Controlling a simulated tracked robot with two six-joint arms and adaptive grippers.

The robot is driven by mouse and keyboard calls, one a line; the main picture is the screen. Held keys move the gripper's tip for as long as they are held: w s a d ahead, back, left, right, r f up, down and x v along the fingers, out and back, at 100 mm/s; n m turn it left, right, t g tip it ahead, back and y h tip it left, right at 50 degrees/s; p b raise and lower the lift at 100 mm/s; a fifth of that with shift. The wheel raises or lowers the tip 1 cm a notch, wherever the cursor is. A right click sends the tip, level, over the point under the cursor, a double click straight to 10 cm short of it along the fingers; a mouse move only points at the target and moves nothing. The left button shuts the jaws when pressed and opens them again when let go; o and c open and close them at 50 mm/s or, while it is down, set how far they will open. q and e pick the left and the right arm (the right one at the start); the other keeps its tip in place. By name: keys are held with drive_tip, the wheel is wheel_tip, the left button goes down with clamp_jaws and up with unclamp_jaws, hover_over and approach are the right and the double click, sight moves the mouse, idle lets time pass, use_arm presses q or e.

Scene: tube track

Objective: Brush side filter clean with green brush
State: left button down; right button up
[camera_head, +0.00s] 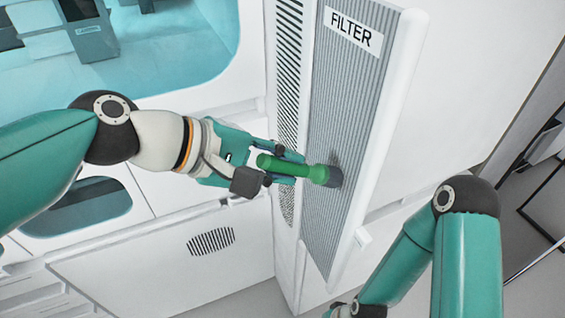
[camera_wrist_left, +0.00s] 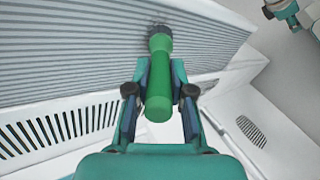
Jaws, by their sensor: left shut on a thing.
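The side filter (camera_head: 352,115) is a tall grey ribbed panel in a white frame, under a label reading FILTER. A dark smudge shows on its ribs around the brush tip. The green brush (camera_head: 297,168) has a green handle and dark bristles. My left gripper (camera_head: 280,165) is shut on the handle, and the bristle end is at the ribs. In the left wrist view the brush (camera_wrist_left: 158,85) stands between the two fingers, its dark bristles against the filter (camera_wrist_left: 80,50). The right gripper (camera_head: 352,308) is only partly in view at the bottom edge; its fingers cannot be made out.
A slotted vent strip (camera_head: 289,70) runs beside the filter on the left. The white housing (camera_head: 210,255) with a small vent lies below. A rounded teal window (camera_head: 150,60) is at the upper left. Open floor and a dark frame (camera_head: 540,190) are at the right.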

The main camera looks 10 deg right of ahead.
use_arm(q)
drive_tip(key=shift+r, duration=0.5)
drive_tip(key=shift+f, duration=0.1)
wheel_tip(320, 180, down, 4)
drive_tip(key=b, duration=0.3)
drive_tip(key=shift+r, duration=0.2)
idle(0.4)
